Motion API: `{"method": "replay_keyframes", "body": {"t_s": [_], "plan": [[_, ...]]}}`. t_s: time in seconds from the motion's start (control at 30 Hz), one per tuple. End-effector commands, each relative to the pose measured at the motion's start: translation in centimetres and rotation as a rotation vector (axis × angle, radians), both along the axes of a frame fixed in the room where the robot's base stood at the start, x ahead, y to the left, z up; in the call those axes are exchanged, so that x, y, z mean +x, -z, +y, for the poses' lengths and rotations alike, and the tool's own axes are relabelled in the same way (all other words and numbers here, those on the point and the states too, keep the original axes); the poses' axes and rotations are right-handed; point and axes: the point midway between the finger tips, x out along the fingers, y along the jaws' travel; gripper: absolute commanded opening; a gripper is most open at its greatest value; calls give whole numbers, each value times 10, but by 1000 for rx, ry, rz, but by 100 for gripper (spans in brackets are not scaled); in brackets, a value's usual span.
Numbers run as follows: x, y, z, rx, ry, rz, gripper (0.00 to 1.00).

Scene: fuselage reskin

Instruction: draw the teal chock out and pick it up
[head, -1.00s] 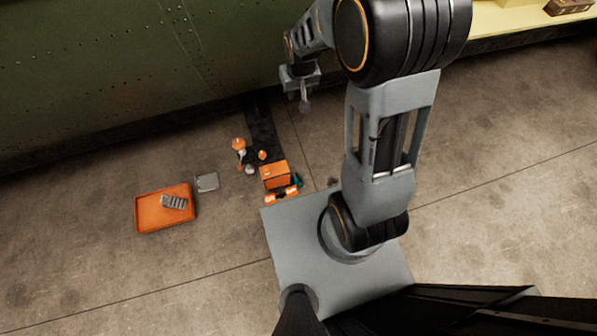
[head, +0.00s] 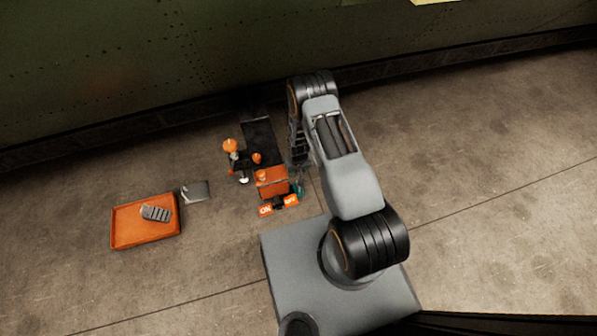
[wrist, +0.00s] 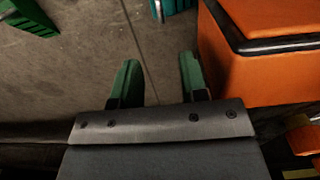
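The teal chock (head: 299,184) shows as a small teal patch at the right side of the orange box (head: 272,181), partly behind my arm. In the wrist view a teal block (wrist: 178,6) with a pale metal piece is cut off by the top edge, beside the orange box (wrist: 262,70). My gripper (wrist: 158,68) has its two green fingers spread apart with bare floor between them. The teal block is beyond the fingertips, not touching them. In the head view the gripper is hidden by my arm.
A green block (wrist: 30,14) lies at the wrist view's top left. An orange tray (head: 120,239) holds a grey ribbed block, with a grey plate (head: 197,191) nearby. Orange-topped pieces (head: 231,147) stand by a dark mat (head: 262,140). Floor at right is clear.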

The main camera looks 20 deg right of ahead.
Motion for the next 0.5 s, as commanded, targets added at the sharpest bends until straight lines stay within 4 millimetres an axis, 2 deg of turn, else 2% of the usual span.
{"method": "replay_keyframes", "body": {"t_s": [0.37, 0.5], "plan": [[0, 2, 0, 0, 0, 1, 40], [-1, 13, 0, 0, 0, 2, 40]]}}
